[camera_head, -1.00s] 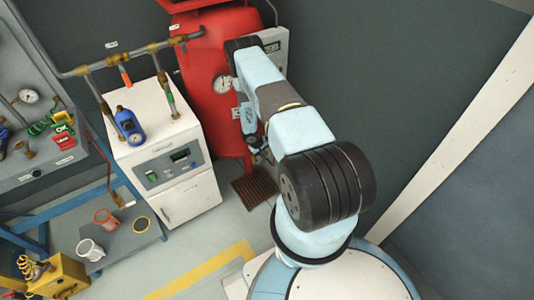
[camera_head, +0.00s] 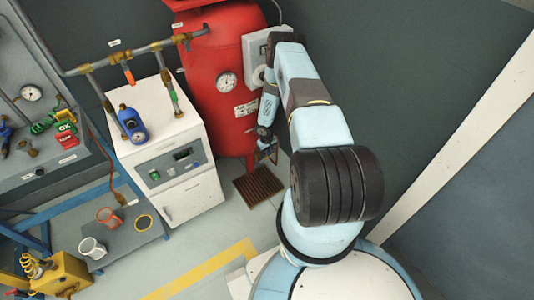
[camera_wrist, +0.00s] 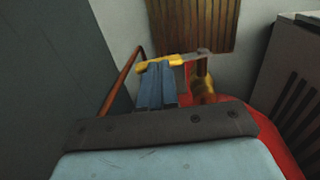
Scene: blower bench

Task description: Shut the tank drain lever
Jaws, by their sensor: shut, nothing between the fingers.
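The red tank (camera_head: 215,85) stands against the back wall in the head view, and its curved side shows at the lower right of the wrist view (camera_wrist: 277,143). My gripper (camera_head: 268,153) is low beside the tank's right side, above the floor grate. In the wrist view my gripper (camera_wrist: 160,64) shows blue fingers with yellow tips, shut and empty. Just right of the tips is a brass valve (camera_wrist: 203,87) with a thin grey lever (camera_wrist: 197,55) at its top. The lever's near end is beside the right fingertip; I cannot tell if they touch. The valve is not clear in the head view.
A brown slatted grate (camera_head: 258,186) lies on the floor below the tank. A copper-coloured pipe (camera_wrist: 124,80) runs left of my fingers in the wrist view. A white cabinet (camera_head: 170,165) stands left of the tank. A grey box (camera_head: 258,50) is on the wall behind my arm.

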